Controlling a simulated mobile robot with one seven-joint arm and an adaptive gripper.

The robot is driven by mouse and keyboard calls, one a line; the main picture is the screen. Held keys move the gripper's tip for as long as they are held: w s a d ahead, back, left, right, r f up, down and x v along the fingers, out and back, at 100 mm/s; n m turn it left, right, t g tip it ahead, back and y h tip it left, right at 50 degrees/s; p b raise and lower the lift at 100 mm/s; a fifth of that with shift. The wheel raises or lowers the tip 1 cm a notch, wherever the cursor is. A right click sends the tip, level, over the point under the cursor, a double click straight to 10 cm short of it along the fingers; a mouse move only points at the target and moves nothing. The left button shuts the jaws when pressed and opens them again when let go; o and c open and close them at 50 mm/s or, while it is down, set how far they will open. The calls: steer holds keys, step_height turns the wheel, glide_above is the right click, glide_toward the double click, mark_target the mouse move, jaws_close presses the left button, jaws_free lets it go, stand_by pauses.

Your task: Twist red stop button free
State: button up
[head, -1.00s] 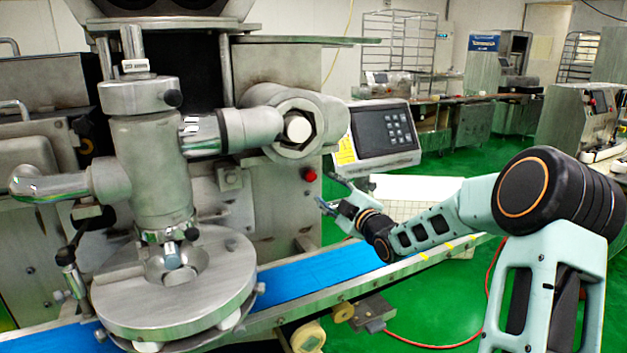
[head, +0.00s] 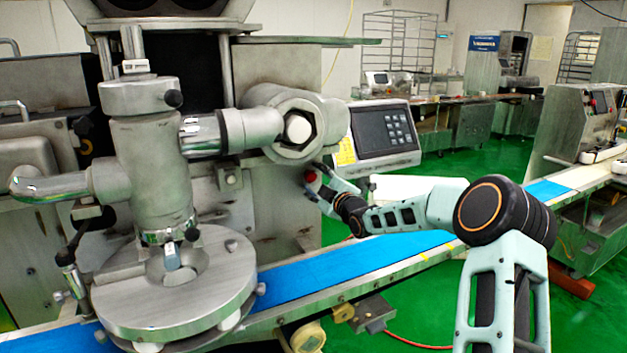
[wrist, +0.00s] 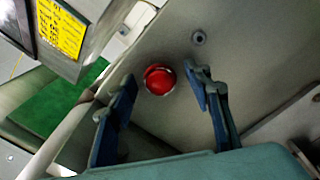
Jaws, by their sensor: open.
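The red stop button (head: 310,177) is a small round knob on the metal side panel of the encrusting machine, below the large hex nut. In the wrist view the red stop button (wrist: 159,80) shows whole, between and just beyond the two fingertips. My gripper (head: 316,180) is at the button in the head view, with its fingers partly covering that spot. In the wrist view my gripper (wrist: 158,82) is open, one finger to each side of the button, with visible gaps. I cannot tell how far the fingertips stand from the panel.
A keypad control box (head: 385,130) stands right of the button, above my wrist. A yellow label (wrist: 60,27) shows beside it. The blue conveyor belt (head: 330,265) runs below my arm. A small bolt (wrist: 198,37) sits on the panel near the button.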

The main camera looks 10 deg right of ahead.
steer(key=shift+c, duration=0.6)
steer(key=c, duration=1.1)
steer(key=shift+o, duration=0.2)
steer(key=shift+m, duration=0.3)
steer(key=m+b, duration=0.1)
steer(key=m, duration=0.2)
steer(key=shift+r, duration=0.1)
steer(key=shift+o, duration=0.2)
steer(key=shift+r+m, duration=0.15)
steer(key=shift+m, duration=1.95)
steer(key=shift+c, duration=0.2)
